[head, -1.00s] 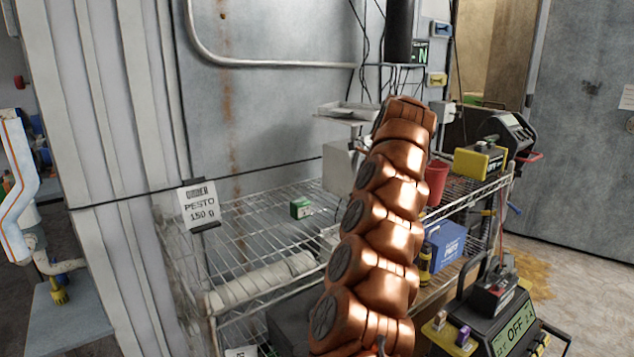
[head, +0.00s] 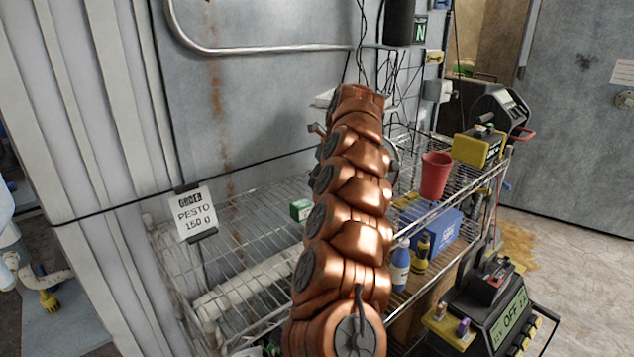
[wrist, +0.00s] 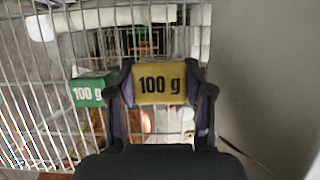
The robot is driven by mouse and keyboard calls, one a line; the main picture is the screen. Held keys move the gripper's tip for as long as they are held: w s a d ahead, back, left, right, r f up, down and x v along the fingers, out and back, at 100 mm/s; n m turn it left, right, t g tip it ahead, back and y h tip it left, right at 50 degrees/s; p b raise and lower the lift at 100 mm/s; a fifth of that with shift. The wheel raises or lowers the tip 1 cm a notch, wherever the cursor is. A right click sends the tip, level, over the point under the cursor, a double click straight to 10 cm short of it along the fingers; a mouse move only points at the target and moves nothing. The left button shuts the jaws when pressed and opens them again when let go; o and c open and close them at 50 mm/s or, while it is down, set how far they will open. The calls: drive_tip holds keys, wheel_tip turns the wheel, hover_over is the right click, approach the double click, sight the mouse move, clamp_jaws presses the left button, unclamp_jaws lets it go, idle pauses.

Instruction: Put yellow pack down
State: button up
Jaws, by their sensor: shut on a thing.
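The yellow pack (wrist: 162,84), marked "100 g", is between the two fingers of my gripper (wrist: 162,92) in the wrist view. My gripper is shut on it, above a wire shelf (wrist: 55,60). I cannot tell whether the pack touches the wires. A green pack (wrist: 92,90), also marked "100 g", sits on the shelf just left of my gripper; it also shows in the head view (head: 300,210). In the head view my copper-coloured arm hides my gripper and the yellow pack.
An order sign (head: 193,213) reading "PESTO 150 g" stands at the shelf's left end. A red cup (head: 435,176) and a yellow device (head: 479,146) stand on the right. A blue box (head: 432,232) is lower down. A grey wall (wrist: 265,80) borders the shelf's right side in the wrist view.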

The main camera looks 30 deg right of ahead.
drive_tip(key=shift+w+r, duration=0.1)
drive_tip(key=shift+w, duration=0.15)
drive_tip(key=shift+b+x, duration=0.35)
drive_tip(key=shift+x, duration=0.85)
drive_tip(key=shift+s+f, duration=0.15)
drive_tip(key=shift+f, duration=0.6)
drive_tip(key=shift+b, duration=0.3)
drive_tip(key=shift+f, duration=0.2)
drive_tip(key=o, duration=1.3)
